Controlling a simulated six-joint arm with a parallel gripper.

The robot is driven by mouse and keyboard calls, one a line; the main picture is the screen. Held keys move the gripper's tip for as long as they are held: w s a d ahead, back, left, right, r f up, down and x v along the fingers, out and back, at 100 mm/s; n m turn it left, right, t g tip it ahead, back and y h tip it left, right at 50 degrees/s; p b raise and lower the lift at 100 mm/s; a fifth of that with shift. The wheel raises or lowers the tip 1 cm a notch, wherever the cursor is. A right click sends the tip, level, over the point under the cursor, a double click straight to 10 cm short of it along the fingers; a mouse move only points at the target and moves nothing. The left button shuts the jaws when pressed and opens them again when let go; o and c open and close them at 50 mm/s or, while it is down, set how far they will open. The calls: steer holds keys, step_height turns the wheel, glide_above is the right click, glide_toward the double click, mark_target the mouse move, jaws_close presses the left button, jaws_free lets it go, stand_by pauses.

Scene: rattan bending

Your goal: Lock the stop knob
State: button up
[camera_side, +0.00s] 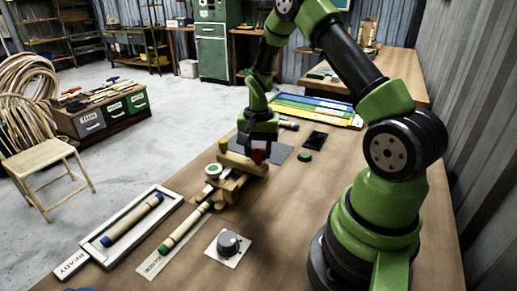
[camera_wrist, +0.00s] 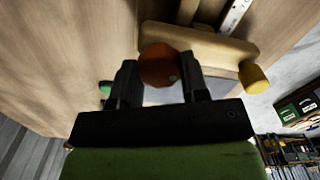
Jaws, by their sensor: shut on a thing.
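The stop knob is a round red-orange knob (camera_wrist: 158,64) at the side of a wooden bending jig (camera_wrist: 205,42). My gripper (camera_wrist: 160,76) has one black finger on each side of the knob and is shut on it. In the side view my gripper (camera_side: 259,146) points down at the jig (camera_side: 238,164), with the red knob (camera_side: 258,156) just below its fingers. A yellow-ended wooden peg (camera_wrist: 256,78) sticks out of the jig near the knob. The knob's underside and its mount are hidden, so I cannot tell its turn angle.
A white-framed tray (camera_side: 98,245) with a blue-ended rod stands at the front left. A green-ended rod (camera_side: 185,228) runs from the jig. A grey dial (camera_side: 229,243) sits on a white plate.

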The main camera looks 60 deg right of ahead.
mark_target(259, 151)
steer(key=o, duration=0.9)
step_height(259, 151, up, 10)
steer(key=s+a+r+n+t, duration=0.3)
steer(key=s+a+r+n, duration=0.1)
steer(key=a+r, duration=0.65)
steer(key=s+a+r+n+t, duration=0.1)
steer(key=s+a+n, duration=0.1)
steer(key=s, duration=0.1)
steer(key=s+a+r+n+t+y, duration=0.1)
steer(key=s+a, duration=0.2)
steer(key=s, duration=0.1)
steer(key=s+a+r+n+t+y, duration=0.1)
steer(key=s+a+r+n+t, duration=0.1)
steer(key=s+a, duration=0.1)
steer(key=shift+s+a+n, duration=0.1)
steer(key=shift+s+n, duration=0.1)
steer(key=shift+n, duration=0.1)
